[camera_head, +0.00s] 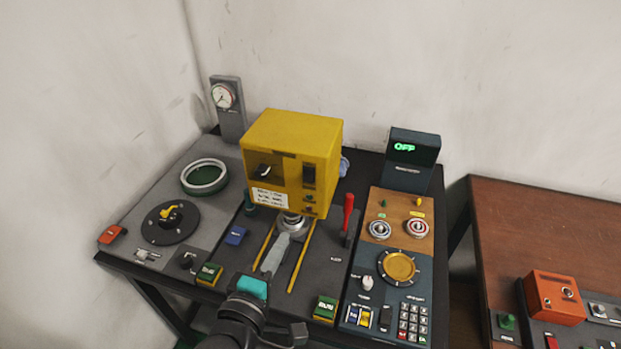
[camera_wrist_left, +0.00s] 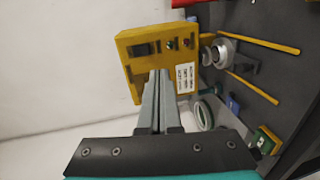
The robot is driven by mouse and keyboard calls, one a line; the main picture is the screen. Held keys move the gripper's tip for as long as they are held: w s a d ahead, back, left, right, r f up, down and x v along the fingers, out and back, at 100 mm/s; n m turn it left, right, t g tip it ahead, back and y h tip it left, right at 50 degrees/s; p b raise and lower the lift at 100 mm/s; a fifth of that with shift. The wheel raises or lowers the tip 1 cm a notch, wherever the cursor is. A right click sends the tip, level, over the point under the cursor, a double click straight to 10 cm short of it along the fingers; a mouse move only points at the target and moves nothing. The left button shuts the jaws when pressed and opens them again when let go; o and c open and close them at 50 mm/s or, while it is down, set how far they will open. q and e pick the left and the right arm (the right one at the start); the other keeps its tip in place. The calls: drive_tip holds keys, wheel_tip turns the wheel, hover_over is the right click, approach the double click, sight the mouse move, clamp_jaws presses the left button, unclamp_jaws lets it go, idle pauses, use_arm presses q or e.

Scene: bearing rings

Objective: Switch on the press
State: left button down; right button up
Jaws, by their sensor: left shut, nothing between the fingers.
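The yellow press (camera_head: 292,130) stands at the back middle of the dark workbench. A round metal piece (camera_head: 292,223) sits below the press. My left gripper (camera_head: 282,243) is shut and empty in front of the press, between the yellow rails. In the left wrist view its fingers (camera_wrist_left: 158,75) overlap the press front; whether they touch cannot be told. My right gripper is not in view.
A red-handled lever (camera_head: 348,210) stands right of the press. A gauge post (camera_head: 228,108) and a green-floored ring (camera_head: 204,177) are at the left. A control panel (camera_head: 398,235) with knobs and a keypad is at the right. A brown table (camera_head: 540,225) stands farther right.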

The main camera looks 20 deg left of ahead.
sight(307, 181)
use_arm(q)
drive_tip(key=shift+w+a+r+n, duration=0.1)
drive_tip(key=shift+r+n, duration=0.05)
drive_tip(key=shift+r, duration=0.5)
drive_tip(key=shift+w+a+r+n, duration=0.1)
drive_tip(key=shift+r+n, duration=0.05)
drive_tip(key=shift+r, duration=0.45)
drive_tip(key=shift+w, duration=0.1)
drive_tip(key=w, duration=0.4)
drive_tip(key=w+f, duration=0.1)
drive_tip(key=w, duration=0.8)
drive_tip(key=shift+w+d+f, duration=0.25)
drive_tip(key=shift+w+f, duration=0.1)
drive_tip(key=shift+f, duration=0.05)
